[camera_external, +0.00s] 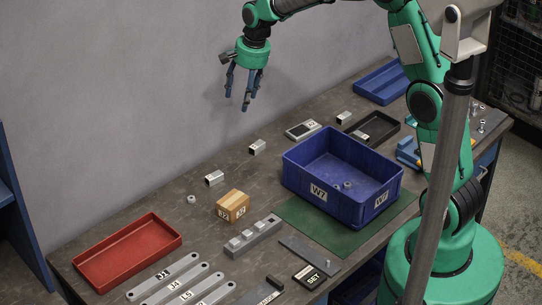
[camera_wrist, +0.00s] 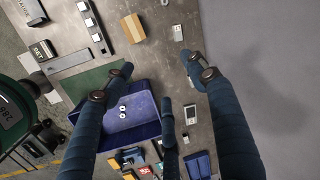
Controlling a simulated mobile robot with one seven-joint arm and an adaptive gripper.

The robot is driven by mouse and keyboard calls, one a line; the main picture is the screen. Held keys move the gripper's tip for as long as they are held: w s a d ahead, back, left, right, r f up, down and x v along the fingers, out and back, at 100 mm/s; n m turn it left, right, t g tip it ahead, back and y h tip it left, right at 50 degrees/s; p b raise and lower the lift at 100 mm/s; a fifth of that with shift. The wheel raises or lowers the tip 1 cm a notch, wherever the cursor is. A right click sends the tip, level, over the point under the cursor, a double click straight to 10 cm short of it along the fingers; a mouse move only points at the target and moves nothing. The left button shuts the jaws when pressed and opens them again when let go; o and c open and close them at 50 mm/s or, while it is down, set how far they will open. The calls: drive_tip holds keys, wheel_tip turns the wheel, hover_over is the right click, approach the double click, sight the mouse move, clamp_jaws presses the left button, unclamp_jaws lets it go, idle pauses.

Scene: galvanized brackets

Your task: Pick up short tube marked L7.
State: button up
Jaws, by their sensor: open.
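Three short square metal tubes stand apart along the wall side of the bench: a near one (camera_external: 214,178), a middle one (camera_external: 257,147) and a far one (camera_external: 343,117). Each has a pale end or label, too small to read, so I cannot tell which is L7. In the wrist view the near tube (camera_wrist: 177,32) lies beside the wooden block, and the far tube (camera_wrist: 185,138) lies beyond the small device.
A blue bin marked W7 (camera_external: 310,190) stands on a green mat (camera_external: 290,212). A wooden block (camera_external: 232,206), red tray (camera_external: 90,268), grey device (camera_external: 303,130), black tray (camera_external: 386,122) and labelled flat bars (camera_external: 178,287) surround it.

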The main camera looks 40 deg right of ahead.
drive_tip(key=w+f+m+p, duration=0.1)
drive_tip(key=w+f+m, duration=0.1)
drive_tip(key=w+f, duration=0.2)
drive_tip(key=w+f+m+g+p, duration=0.1)
drive_tip(key=w+f, duration=0.3)
drive_tip(key=f, duration=0.6)
drive_tip(key=w+f+m+p, duration=0.2)
drive_tip(key=w+f+m, duration=0.1)
drive_tip(key=f, duration=0.5)
drive_tip(key=shift+w+a+g+y+p, duration=0.15)
drive_tip(key=shift+w+g+y+p, duration=0.15)
drive_tip(key=shift+w+p, duration=0.15)
drive_tip(key=shift+f, duration=0.2)
hover_over(216, 176)
drive_tip(key=shift+s+d+f+p, duration=0.1)
drive_tip(key=shift+d+f+p, duration=0.05)
drive_tip(key=shift+f, duration=1.2)
drive_tip(key=shift+w+d+f+p, duration=0.1)
drive_tip(key=shift+d+f, duration=0.05)
drive_tip(key=shift+f, duration=1.25)
drive_tip(key=shift+s+d+f+p, duration=0.1)
drive_tip(key=shift+d+f+p, duration=0.05)
drive_tip(key=shift+f, duration=1.2)
drive_tip(key=shift+f, duration=0.2)
drive_tip(key=shift+a+f+p, duration=0.15)
drive_tip(key=shift+f+p, duration=0.15)
drive_tip(key=shift+f, duration=0.9)
drive_tip(key=shift+a+f+p, duration=0.15)
drive_tip(key=shift+f+p, duration=0.15)
drive_tip(key=shift+f, duration=0.9)
